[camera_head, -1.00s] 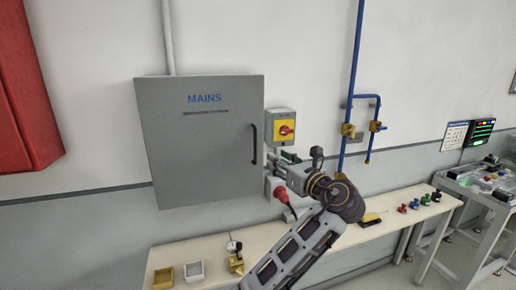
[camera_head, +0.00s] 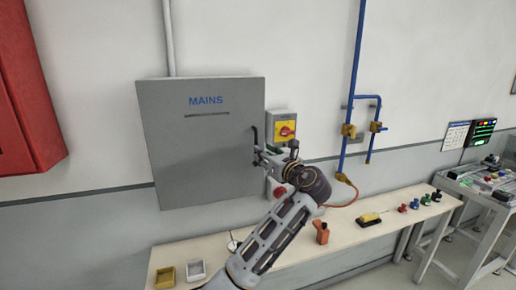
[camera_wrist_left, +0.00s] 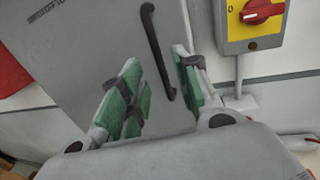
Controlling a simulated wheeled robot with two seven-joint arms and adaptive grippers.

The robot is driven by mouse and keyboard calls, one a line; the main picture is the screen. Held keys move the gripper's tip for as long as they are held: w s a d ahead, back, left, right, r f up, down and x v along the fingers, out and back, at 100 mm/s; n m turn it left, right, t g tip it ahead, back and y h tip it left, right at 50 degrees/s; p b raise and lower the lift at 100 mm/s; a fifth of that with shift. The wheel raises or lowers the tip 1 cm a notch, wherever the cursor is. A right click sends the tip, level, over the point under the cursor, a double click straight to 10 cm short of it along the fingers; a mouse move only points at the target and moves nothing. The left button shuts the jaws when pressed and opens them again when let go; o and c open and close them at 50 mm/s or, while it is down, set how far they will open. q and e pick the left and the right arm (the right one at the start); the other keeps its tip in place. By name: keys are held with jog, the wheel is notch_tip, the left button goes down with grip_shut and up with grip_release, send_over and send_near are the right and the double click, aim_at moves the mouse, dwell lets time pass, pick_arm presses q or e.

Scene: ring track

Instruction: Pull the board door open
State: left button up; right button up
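The board door (camera_head: 200,140) is a grey panel marked MAINS on the wall, and it looks shut. Its black bar handle (camera_wrist_left: 157,50) is near the door's right edge; in the head view the lower part of the handle is hidden by my gripper. My left gripper (camera_head: 264,152) is at the handle's lower end. In the left wrist view its green-padded fingers (camera_wrist_left: 160,85) are spread apart, with the handle's lower end between and ahead of them. I cannot tell that either pad touches it. My right gripper is not in view.
A yellow switch box with a red knob (camera_head: 287,131) is on the wall just right of the door. A bench (camera_head: 210,247) runs below, with small trays and tools. Blue pipes (camera_head: 352,90) stand further right. A red cabinet (camera_head: 25,100) is at far left.

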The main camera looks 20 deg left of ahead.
pick_arm(q)
jog(key=shift+p+x, duration=0.35)
jog(key=shift+x, duration=2.1)
grip_shut()
